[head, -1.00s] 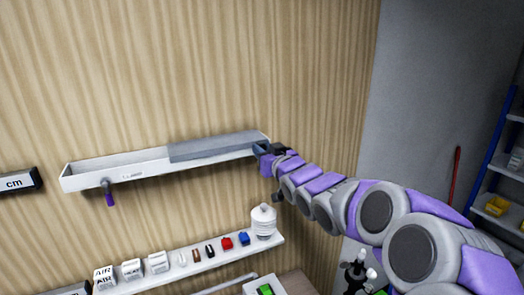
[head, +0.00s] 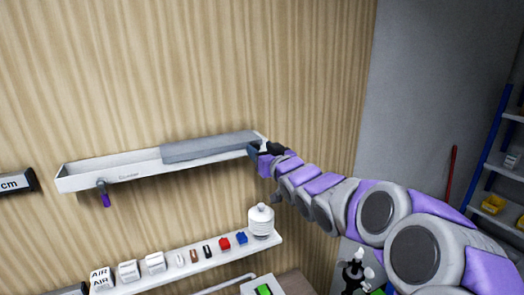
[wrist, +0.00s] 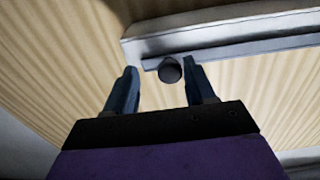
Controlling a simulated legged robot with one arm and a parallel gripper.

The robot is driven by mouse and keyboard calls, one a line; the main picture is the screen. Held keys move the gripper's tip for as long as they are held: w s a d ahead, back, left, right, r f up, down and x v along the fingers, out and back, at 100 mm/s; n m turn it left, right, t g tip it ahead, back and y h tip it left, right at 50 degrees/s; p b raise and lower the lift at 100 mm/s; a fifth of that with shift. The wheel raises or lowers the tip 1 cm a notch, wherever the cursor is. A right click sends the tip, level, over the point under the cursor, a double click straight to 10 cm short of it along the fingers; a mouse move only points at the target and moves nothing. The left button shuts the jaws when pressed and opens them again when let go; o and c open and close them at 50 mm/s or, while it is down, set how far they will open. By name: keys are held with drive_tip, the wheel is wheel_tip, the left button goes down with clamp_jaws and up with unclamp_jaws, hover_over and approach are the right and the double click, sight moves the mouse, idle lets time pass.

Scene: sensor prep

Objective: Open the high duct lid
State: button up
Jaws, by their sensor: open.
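The high duct is a long white channel (head: 90,179) on the wooden wall in the head view. A grey lid (head: 205,147) covers its right part; the left part is open at the top. My gripper (head: 254,150) is at the duct's right end, close to the lid's end. In the wrist view my gripper (wrist: 160,67) is open. A dark round knob (wrist: 170,70) shows between its fingertips, below the pale duct edge (wrist: 230,32). I cannot tell whether a finger touches the knob.
A shelf (head: 215,258) below holds labelled white blocks, small coloured parts and a white ribbed jar (head: 261,219). A purple-tipped hook (head: 105,199) hangs under the duct's left part. Blue shelving (head: 490,160) stands far right. The wall above the duct is clear.

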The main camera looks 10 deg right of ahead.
drive_tip(key=shift+s, duration=0.4)
drive_tip(key=b+v, duration=0.3)
drive_tip(key=v, duration=1.3)
drive_tip(key=shift+d, duration=0.1)
drive_tip(key=s+a+f+m+g+h+b, duration=0.15)
drive_tip(key=s+f+g+b, duration=0.3)
drive_tip(key=f, duration=0.85)
drive_tip(key=s+f+n+g+h+b, duration=0.1)
drive_tip(key=s+f+g+h+b, duration=0.35)
drive_tip(key=f, duration=0.95)
drive_tip(key=s+f+m+g+b, duration=0.1)
drive_tip(key=s+f+g+b, duration=0.2)
drive_tip(key=s+f, duration=0.3)
drive_tip(key=s+f+m+g+b, duration=0.1)
drive_tip(key=s+f+g+b, duration=0.2)
drive_tip(key=s, duration=0.9)
drive_tip(key=s+f+m+g+b, duration=0.1)
drive_tip(key=s+f+g+b, duration=0.3)
drive_tip(key=s+f, duration=0.4)
drive_tip(key=shift+s+f, duration=0.3)
drive_tip(key=shift+s, duration=0.5)
